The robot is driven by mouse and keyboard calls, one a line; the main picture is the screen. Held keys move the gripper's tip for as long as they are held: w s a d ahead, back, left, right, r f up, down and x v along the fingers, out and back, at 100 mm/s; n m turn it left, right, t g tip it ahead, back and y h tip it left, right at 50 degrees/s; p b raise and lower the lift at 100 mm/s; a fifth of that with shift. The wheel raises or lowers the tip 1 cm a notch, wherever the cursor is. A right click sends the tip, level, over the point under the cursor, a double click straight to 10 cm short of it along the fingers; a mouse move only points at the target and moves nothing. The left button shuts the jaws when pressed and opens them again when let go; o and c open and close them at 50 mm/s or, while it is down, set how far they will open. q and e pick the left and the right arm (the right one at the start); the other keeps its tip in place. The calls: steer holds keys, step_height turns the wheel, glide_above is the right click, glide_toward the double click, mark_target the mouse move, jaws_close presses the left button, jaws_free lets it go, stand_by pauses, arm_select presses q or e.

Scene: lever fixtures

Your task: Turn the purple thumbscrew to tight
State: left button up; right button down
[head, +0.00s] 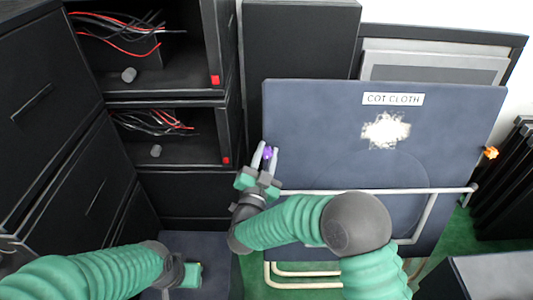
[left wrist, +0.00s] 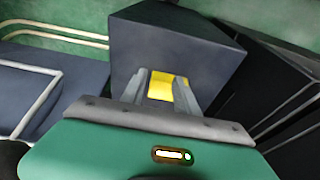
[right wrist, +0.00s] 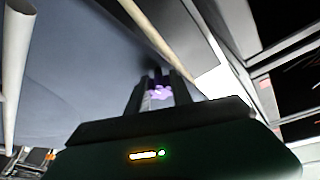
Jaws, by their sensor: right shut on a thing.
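The purple thumbscrew (head: 268,153) is at the left edge of the dark blue panel labelled COT CLOTH (head: 310,125). My right gripper (head: 266,156) is shut on it, one finger on each side. In the right wrist view the thumbscrew (right wrist: 159,92) shows as a purple lump between the fingers, partly hidden by them. My left gripper (head: 200,274) is low at the bottom left, far from the thumbscrew. In the left wrist view a yellow piece (left wrist: 161,85) shows between its fingers, in front of a dark box; I cannot tell whether they grip it.
A pale rail (head: 380,191) crosses the panel's front, near my right forearm. Black shelves with cables (head: 155,122) stand at the left. An orange knob (head: 490,153) is beyond the panel's right edge. Green floor (head: 300,281) shows below the panel.

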steer(key=shift+s+f, duration=0.1)
steer(key=shift+f, duration=0.2)
steer(key=c, duration=1.3)
jaws_free()
steer(key=shift+o, duration=0.9)
steer(key=shift+r, duration=0.2)
arm_select(q)
steer(key=shift+s+b+x, duration=0.25)
steer(key=shift+b+x, duration=0.8)
steer(key=shift+b, duration=0.05)
steer(key=shift+f, duration=0.1)
arm_select(e)
steer(key=v, duration=1.6)
steer(key=shift+s+a+f, duration=0.2)
steer(key=shift+s+f, duration=0.05)
steer(key=shift+s, duration=0.1)
arm_select(q)
steer(key=shift+s, duration=0.1)
